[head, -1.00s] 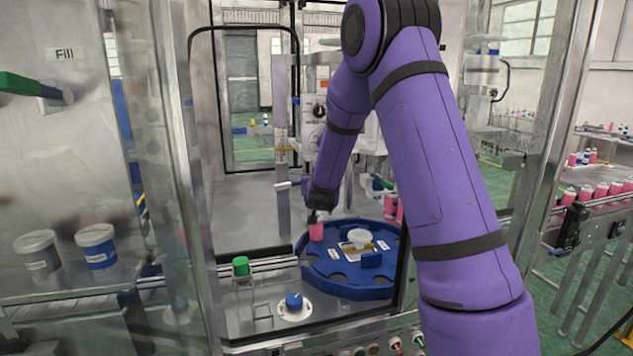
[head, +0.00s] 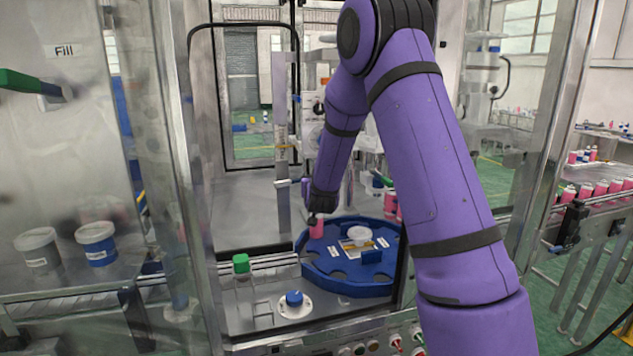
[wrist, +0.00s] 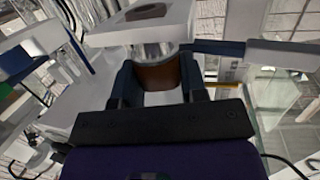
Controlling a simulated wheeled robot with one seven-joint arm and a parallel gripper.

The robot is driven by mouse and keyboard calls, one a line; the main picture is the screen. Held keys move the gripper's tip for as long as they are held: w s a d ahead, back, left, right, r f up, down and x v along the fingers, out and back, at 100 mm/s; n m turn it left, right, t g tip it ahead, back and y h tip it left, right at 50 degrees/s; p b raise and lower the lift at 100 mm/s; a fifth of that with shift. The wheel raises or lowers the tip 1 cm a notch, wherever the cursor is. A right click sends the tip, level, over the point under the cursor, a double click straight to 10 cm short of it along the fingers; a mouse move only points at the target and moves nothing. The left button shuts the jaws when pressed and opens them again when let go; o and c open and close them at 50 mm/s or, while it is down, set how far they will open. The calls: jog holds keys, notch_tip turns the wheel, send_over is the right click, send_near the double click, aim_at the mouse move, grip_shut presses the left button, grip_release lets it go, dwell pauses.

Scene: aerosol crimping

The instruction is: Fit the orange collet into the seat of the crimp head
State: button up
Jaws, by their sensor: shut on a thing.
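In the wrist view the orange collet (wrist: 160,76) shows as a curved brown-orange band between the two dark fingers of my gripper (wrist: 158,80). My gripper is shut on it. A pale block (wrist: 150,33), which looks like the crimp head, is just beyond and above the collet in that view. I cannot tell whether they touch. In the head view my gripper (head: 314,216) is low over the back left of the blue dial, and the collet cannot be made out there. My arm hides much of the machine.
The blue dial (head: 345,285) has a pink can (head: 316,229) at its back left. A blue knob (head: 294,299) and a green-capped item (head: 241,263) stand in front left. Clear panels and metal posts (head: 170,150) flank the opening.

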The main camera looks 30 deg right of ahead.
jog(key=shift+f, duration=0.9)
dwell(0.3)
jog(key=o, duration=1.1)
jog(key=v, duration=1.1)
jog(key=shift+w, duration=0.1)
jog(key=shift+r, duration=0.1)
